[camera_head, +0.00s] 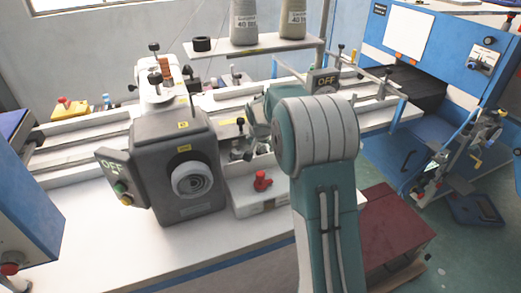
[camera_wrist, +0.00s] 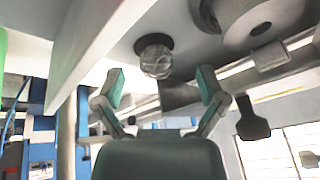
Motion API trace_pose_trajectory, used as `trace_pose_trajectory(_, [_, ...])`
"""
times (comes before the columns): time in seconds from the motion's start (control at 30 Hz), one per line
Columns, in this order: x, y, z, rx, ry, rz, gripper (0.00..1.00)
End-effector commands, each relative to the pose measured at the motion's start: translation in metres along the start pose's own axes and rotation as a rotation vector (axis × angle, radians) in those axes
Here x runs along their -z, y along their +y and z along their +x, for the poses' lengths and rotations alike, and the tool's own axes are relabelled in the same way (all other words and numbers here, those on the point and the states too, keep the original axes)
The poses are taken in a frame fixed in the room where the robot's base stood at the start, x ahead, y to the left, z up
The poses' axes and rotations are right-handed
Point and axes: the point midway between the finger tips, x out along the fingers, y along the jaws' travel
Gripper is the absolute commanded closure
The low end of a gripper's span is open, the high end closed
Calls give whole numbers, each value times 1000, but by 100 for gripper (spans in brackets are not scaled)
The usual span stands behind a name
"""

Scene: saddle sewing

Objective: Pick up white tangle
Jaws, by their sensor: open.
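In the wrist view, which looks upside down, a small round whitish ball with a tangled, see-through look (camera_wrist: 156,59) rests against a grey surface with a dark round patch at its base. It appears to be the white tangle. My gripper (camera_wrist: 162,82) is open, with one teal-padded finger on each side of the picture. The ball shows between and beyond the fingertips, and no finger touches it. In the head view my arm covers much of the area around the gripper, and I cannot make out the tangle there.
A dark grey machine head (camera_head: 178,165) stands left of my arm, with an OFF box (camera_head: 121,177) on its side. Thread cones (camera_head: 243,22) stand on a shelf behind. The front white table (camera_head: 150,250) is clear.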

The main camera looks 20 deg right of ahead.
Motion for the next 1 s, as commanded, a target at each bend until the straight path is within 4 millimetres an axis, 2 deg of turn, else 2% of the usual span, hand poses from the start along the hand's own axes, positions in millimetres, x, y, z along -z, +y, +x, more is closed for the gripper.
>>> trace_pose_trajectory(0.13, [1,0,16,1,1,1,10])
trace_pose_trajectory(0.37, [1,0,19,0,1,1,10])
trace_pose_trajectory(0.4, [0,0,19,0,1,1,14])
trace_pose_trajectory(0.43, [0,0,19,0,1,1,27])
trace_pose_trajectory(0.6, [0,0,20,-1,0,1,65])
trace_pose_trajectory(0.7, [0,0,20,-1,-1,1,69])
trace_pose_trajectory(1.0, [-1,0,20,-1,-3,1,70])
